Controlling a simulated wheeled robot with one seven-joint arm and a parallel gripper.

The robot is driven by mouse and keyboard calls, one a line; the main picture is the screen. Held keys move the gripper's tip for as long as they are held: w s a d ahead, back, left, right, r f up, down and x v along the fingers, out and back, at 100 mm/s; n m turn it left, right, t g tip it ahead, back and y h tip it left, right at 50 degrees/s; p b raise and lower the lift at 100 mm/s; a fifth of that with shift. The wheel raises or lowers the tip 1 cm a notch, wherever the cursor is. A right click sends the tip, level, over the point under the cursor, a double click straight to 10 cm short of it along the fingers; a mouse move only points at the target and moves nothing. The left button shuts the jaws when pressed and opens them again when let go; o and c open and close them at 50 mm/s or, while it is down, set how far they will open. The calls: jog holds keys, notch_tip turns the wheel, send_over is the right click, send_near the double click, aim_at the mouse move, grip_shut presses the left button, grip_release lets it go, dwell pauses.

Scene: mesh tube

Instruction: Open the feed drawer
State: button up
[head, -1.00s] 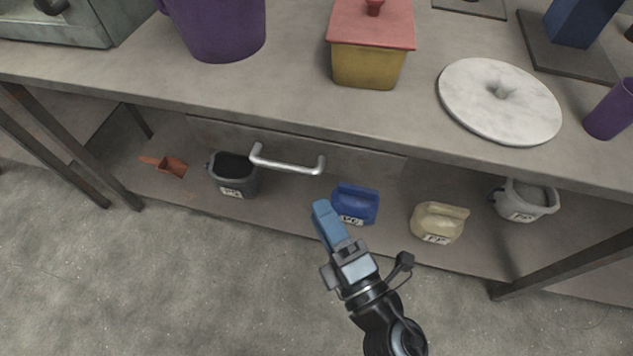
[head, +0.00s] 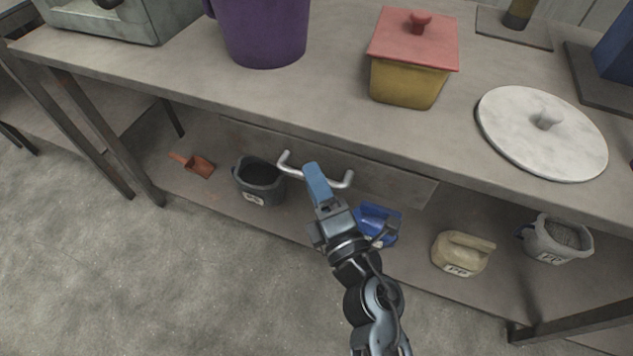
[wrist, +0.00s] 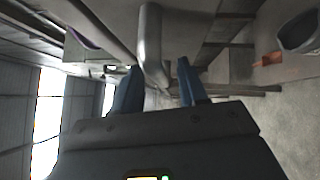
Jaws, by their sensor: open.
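The feed drawer (head: 395,184) is a flat grey front under the table top, and it looks closed. Its silver bar handle (head: 288,168) runs across the front, and my blue fingers hide its middle. My gripper (head: 313,170) is in front of the handle, with its fingertips at the bar in the head view. In the wrist view the handle (wrist: 150,45) reaches toward the space between my two open blue fingers (wrist: 158,82). The fingers stand apart on either side of it. I cannot tell whether they touch it.
The lower shelf holds an orange scoop (head: 192,165), a dark bucket (head: 260,184), a blue container (head: 378,222), a beige jug (head: 462,254) and a grey bucket (head: 556,240). On the table top (head: 340,100) stand a purple pot (head: 262,30), a red-lidded yellow box (head: 408,80) and a round pale disc (head: 540,135).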

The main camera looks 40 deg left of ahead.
grip_shut()
dwell(0.3)
dwell(0.3)
